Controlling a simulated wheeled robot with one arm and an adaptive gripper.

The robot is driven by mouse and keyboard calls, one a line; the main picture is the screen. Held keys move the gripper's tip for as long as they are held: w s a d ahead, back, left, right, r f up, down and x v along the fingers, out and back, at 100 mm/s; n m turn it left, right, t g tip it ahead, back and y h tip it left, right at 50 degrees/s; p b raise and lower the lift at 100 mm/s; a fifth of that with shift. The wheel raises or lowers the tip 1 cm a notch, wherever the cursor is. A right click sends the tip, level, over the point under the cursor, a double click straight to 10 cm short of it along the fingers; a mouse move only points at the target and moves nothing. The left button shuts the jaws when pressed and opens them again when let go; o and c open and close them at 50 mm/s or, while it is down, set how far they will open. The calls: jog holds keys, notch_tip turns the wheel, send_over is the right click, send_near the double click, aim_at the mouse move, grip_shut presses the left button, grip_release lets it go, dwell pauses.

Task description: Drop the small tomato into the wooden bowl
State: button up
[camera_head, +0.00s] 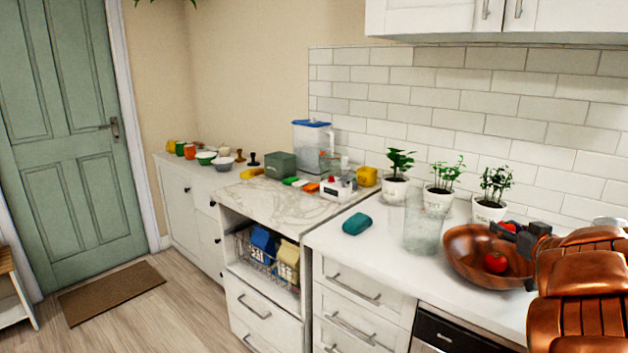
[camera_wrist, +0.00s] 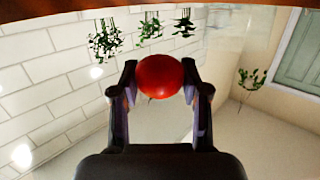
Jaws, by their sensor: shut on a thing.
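The wooden bowl (camera_head: 462,262) stands on the white counter at the right of the head view. A red tomato (camera_head: 495,262) lies inside it. My gripper (camera_head: 512,231) is above the bowl's far right part, with a second small red tomato (camera_head: 508,226) at its fingers, partly hidden. In the wrist view the gripper (camera_wrist: 160,80) is shut on this small tomato (camera_wrist: 160,70), one finger at each side. A brown curved rim, likely the bowl's, crosses the top of the wrist view (camera_wrist: 50,8). My arm hides the bowl's right end.
A clear glass vessel (camera_head: 422,232) stands just left of the bowl. Several potted plants (camera_head: 438,199) line the tiled wall behind. A teal item (camera_head: 357,224) lies further left. The counter's front strip (camera_head: 400,270) is clear.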

jog(key=o, duration=1.1)
jog(key=shift+s, duration=0.1)
jog(key=s+d+r, duration=0.1)
jog(key=s+r, duration=0.1)
jog(key=s, duration=0.9)
jog(key=shift+s, duration=0.3)
jog(key=shift+d, duration=0.1)
